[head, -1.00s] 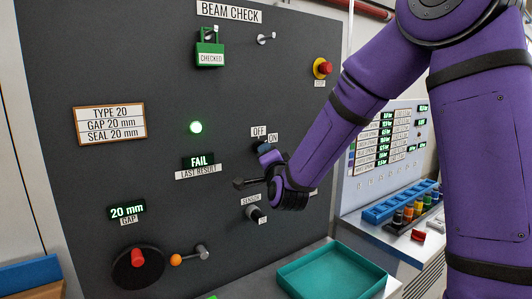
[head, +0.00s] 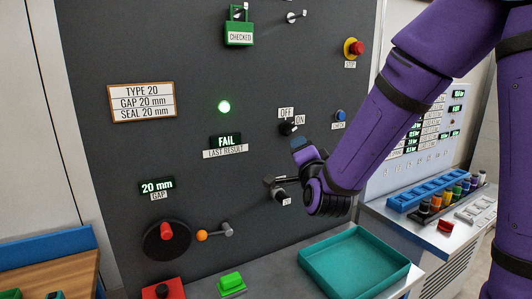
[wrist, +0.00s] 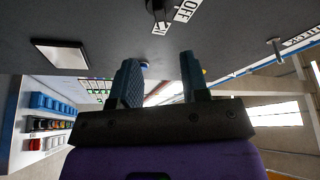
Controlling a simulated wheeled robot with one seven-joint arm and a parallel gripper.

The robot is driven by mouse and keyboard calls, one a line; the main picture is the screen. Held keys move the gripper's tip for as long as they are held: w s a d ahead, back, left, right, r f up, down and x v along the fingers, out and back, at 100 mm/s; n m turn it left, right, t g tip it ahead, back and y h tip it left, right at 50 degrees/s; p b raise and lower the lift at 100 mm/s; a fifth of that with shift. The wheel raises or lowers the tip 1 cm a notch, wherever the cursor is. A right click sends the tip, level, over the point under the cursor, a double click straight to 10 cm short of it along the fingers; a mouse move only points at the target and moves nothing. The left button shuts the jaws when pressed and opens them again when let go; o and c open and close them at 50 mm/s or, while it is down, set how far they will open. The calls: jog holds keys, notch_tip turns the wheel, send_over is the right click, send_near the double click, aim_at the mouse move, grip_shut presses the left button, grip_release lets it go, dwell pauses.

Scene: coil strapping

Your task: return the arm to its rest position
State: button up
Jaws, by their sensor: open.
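My purple arm reaches in from the upper right in the head view. My gripper (head: 286,162) is in front of the dark beam check panel (head: 110,60), just below the OFF/ON switch (head: 288,128) and close to the sensor knob (head: 281,195). Whether it touches the panel cannot be told. In the wrist view my gripper (wrist: 160,80) shows two blue fingers set apart with nothing between them.
A teal tray (head: 395,277) sits on the bench below my gripper. A blue rack (head: 405,202) stands at the right.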

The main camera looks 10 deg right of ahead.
jog(key=s+d+r+n+g+y, duration=0.1)
jog(key=s+d+n+g, duration=0.2)
jog(key=s, duration=1.2)
jog(key=s+d+r+n+g, duration=0.1)
jog(key=s+d+n+g, duration=0.2)
jog(key=s+n+g, duration=0.7)
jog(key=s+g, duration=0.2)
jog(key=s, duration=0.3)
jog(key=shift+s+d+r+n+y, duration=0.2)
jog(key=shift+r+n+y, duration=0.1)
jog(key=shift+r+y, duration=0.1)
